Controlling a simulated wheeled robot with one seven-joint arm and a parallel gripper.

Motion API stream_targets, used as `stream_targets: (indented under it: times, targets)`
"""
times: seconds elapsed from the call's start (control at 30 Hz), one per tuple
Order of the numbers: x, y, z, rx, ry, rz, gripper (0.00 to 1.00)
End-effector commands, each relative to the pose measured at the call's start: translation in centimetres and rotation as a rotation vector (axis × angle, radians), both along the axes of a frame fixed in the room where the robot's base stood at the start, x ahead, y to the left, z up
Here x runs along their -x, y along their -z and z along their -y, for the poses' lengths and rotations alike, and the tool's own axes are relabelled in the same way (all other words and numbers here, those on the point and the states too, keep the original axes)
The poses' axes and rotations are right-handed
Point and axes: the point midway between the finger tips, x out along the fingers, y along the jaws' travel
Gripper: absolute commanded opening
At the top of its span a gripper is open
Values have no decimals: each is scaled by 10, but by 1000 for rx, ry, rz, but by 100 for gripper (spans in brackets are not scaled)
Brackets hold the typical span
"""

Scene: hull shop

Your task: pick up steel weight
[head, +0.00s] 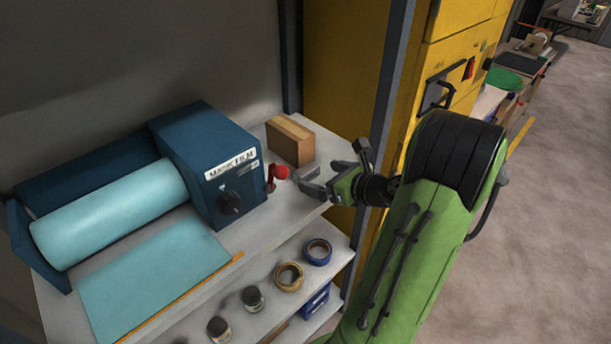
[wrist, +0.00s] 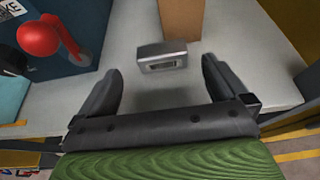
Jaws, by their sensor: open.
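The steel weight (wrist: 162,57) is a small grey metal block with a dark slot in its near face. It lies on the grey shelf top in the wrist view, just beyond my fingertips and between their lines. In the head view the weight (head: 308,171) is a small grey patch, partly hidden by my gripper. My gripper (wrist: 161,68) is open and empty, with one dark finger on each side of the space before the weight. In the head view my gripper (head: 336,170) hangs over the right end of the shelf top.
A brown block (head: 290,140) stands just behind the weight. The blue mask film machine (head: 208,160), with its red-knobbed lever (head: 279,173), is to the left. Tape rolls (head: 289,276) and jars sit on the shelf below. A yellow cabinet (head: 345,70) stands behind right.

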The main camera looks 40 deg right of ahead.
Motion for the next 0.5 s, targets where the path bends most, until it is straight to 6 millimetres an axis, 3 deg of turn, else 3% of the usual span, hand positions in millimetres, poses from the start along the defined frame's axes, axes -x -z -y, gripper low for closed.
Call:
stream_targets:
  times: [0.23, 0.5]
  targets:
    - [-41, 16, 1, 1, -6, 1, 100]
    - [-49, 18, 1, 1, 0, 0, 100]
